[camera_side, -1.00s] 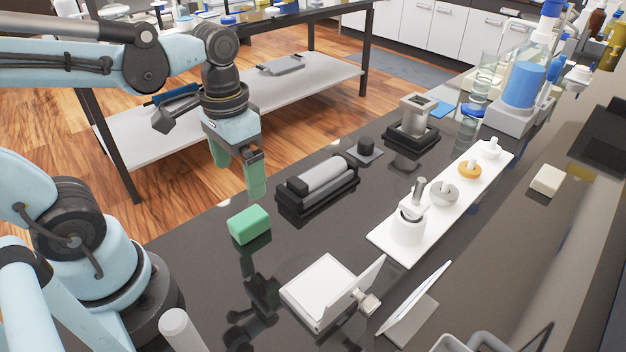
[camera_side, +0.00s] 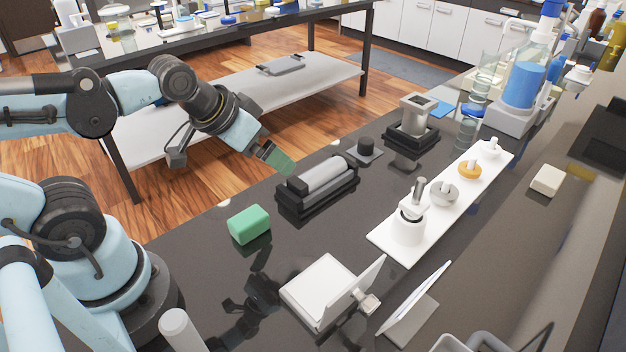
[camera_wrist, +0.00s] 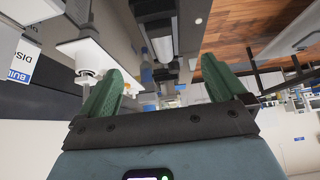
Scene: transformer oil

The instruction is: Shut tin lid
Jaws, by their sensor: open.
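A white square box (camera_side: 316,292) stands on the dark bench at the front middle of the side view; it seems to be the tin. A thin white panel (camera_side: 368,283), apparently its lid, stands steeply up along its right side, with a small round metal part beside it. My gripper (camera_side: 275,157) is up and to the left of the box, well apart from it, tilted toward the right over the bench's far edge. In the wrist view its green fingers (camera_wrist: 165,82) are spread with nothing between them. I cannot make out the tin in the wrist view.
A green block (camera_side: 249,224) lies left of the box. A black holder with a grey cylinder (camera_side: 318,184) is near my gripper. A white strip (camera_side: 385,238) carries several small vessels. A tilted white plate (camera_side: 420,290) stands right of the box.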

